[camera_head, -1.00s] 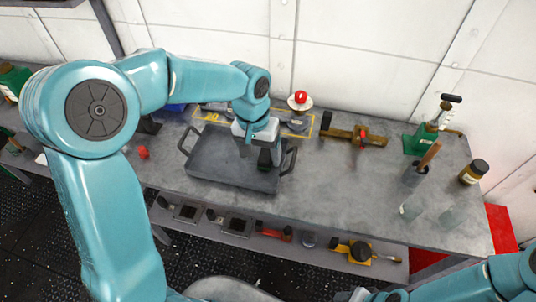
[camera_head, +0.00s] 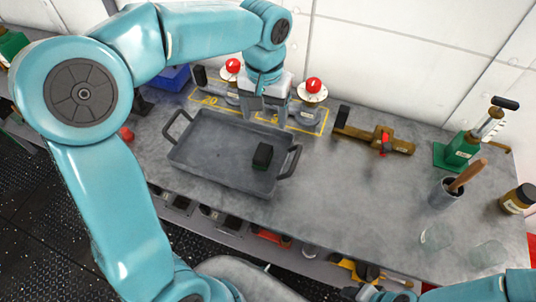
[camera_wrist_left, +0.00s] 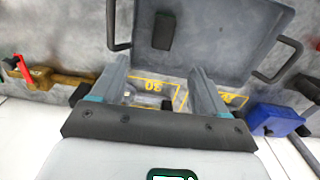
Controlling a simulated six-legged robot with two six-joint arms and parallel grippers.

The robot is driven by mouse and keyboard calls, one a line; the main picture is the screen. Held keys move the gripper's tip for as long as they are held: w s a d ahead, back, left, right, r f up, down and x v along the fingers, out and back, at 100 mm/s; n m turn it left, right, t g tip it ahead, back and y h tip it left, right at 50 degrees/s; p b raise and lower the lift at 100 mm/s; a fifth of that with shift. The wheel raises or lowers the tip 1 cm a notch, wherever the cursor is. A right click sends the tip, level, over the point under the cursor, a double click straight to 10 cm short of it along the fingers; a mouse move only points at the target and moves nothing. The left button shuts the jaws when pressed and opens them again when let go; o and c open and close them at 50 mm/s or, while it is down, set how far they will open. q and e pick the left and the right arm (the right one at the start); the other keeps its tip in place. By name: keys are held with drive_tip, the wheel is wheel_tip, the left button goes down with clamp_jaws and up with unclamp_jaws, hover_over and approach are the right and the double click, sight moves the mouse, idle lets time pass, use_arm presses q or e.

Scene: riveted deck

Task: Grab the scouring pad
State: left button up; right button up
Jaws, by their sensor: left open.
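The scouring pad, a small dark block with a green top (camera_head: 262,156), lies in the right part of a grey two-handled tray (camera_head: 210,168) on the bench. In the left wrist view the pad (camera_wrist_left: 163,30) is beyond the fingertips, inside the tray (camera_wrist_left: 235,40). My left gripper (camera_head: 268,112) is open and empty, with its fingers over the tray's back edge, behind the pad and apart from it.
Two red-topped weights (camera_head: 313,90) stand close around the left gripper, in a yellow-marked zone (camera_head: 210,98). A brass tool (camera_head: 378,138), a green-based pump (camera_head: 460,150), a cup with a wooden handle (camera_head: 445,192) and a jar (camera_head: 518,198) stand right.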

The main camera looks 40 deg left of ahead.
use_arm(q)
hover_over(263, 152)
wheel_tip(263, 152, down, 9)
drive_tip(key=shift+w+d+f, duration=0.1)
drive_tip(key=shift+s+f, duration=0.25)
drive_tip(key=shift+f, duration=0.3)
wheel_tip(263, 152, down, 5)
drive_tip(key=shift+f+p, duration=0.1)
drive_tip(key=shift+p, duration=0.2)
drive_tip(key=shift+w, duration=0.1)
drive_tip(key=c, duration=1.1)
